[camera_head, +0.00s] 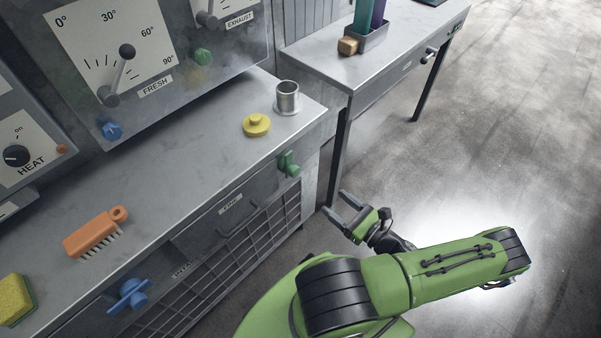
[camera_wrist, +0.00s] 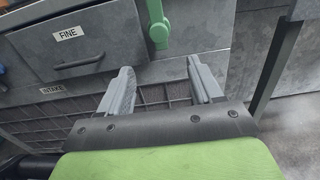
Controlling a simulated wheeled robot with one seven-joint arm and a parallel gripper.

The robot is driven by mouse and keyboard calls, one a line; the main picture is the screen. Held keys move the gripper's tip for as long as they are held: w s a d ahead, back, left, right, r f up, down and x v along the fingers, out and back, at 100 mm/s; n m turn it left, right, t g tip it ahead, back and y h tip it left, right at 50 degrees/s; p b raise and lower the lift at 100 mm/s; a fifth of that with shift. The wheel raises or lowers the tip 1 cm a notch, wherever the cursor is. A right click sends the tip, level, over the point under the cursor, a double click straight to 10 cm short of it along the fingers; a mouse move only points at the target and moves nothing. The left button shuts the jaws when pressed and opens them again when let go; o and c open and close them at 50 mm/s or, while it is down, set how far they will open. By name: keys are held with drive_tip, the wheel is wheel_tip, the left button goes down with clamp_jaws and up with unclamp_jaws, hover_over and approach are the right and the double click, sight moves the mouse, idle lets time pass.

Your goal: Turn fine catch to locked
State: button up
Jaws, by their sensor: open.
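The drawer labelled FINE (camera_head: 216,225) is in the cabinet front below the counter, and it looks closed. A green catch (camera_head: 289,163) sits at its upper right, near the cabinet's corner. My gripper (camera_head: 334,202) is open and empty, to the right of and below the catch in the head view. Its fingers (camera_wrist: 160,66) are apart from the catch.
A blue catch (camera_head: 130,293) is on the cabinet front further left. A yellow lid (camera_head: 257,125), metal cup (camera_head: 287,97), orange brush (camera_head: 95,233) and sponge (camera_head: 15,300) stand on the counter. A side table's leg (camera_head: 338,160) rises near my gripper. Floor is clear to the right.

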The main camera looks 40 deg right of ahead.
sight(297, 174)
drive_tip(key=w, duration=0.4)
drive_tip(key=w+b, duration=0.1)
drive_tip(key=w, duration=0.4)
drive_tip(key=w+b, duration=0.1)
drive_tip(key=w, duration=0.4)
drive_tip(key=shift+w+a, duration=0.15)
drive_tip(key=shift+a, duration=0.1)
drive_tip(key=c, duration=1.1)
drive_tip(key=shift+o, duration=0.2)
